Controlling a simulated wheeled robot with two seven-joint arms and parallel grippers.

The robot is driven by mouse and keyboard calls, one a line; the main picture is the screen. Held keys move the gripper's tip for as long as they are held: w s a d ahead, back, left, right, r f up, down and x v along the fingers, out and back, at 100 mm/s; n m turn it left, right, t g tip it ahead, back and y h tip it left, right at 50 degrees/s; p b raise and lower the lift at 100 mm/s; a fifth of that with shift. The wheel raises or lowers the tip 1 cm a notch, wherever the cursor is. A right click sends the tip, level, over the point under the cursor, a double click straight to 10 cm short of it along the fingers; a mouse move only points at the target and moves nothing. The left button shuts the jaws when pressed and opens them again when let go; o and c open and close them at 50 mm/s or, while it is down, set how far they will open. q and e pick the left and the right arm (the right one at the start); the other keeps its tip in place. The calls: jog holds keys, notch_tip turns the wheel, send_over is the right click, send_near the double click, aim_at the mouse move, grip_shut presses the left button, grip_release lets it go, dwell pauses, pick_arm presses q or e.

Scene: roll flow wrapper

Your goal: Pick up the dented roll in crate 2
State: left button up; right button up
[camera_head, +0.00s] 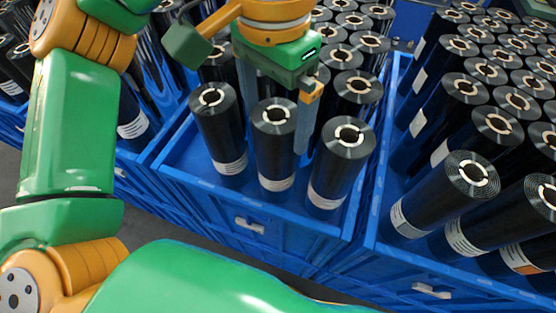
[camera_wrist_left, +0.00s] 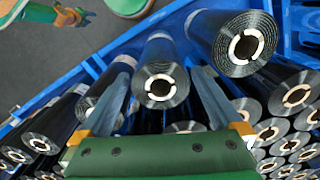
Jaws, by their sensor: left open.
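Black wrapped rolls with white cores stand upright in the middle blue crate (camera_head: 200,176). Three stand at its front: a left roll (camera_head: 231,150), a middle roll (camera_head: 275,160) and a right roll (camera_head: 335,180). I cannot make out a clear dent on any of them or read a crate number. My left gripper (camera_head: 279,110) is open and points down into this crate; one finger shows between the middle and right rolls. In the left wrist view, the open fingers (camera_wrist_left: 165,78) flank one roll (camera_wrist_left: 160,62), without visible grip. The other finger is partly hidden in the head view.
More rolls stand close together behind the front row. A right crate (camera_head: 385,255) is densely filled with rolls (camera_head: 458,190), and a left crate (camera_head: 145,160) also holds rolls. Crate walls are close around the gripper. Bare crate floor shows between the front rolls.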

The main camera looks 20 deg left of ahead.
aim_at(277, 160)
pick_arm(q)
jog(key=f, duration=0.6)
jog(key=shift+w+f, duration=0.2)
jog(key=shift+f, duration=0.2)
grip_shut()
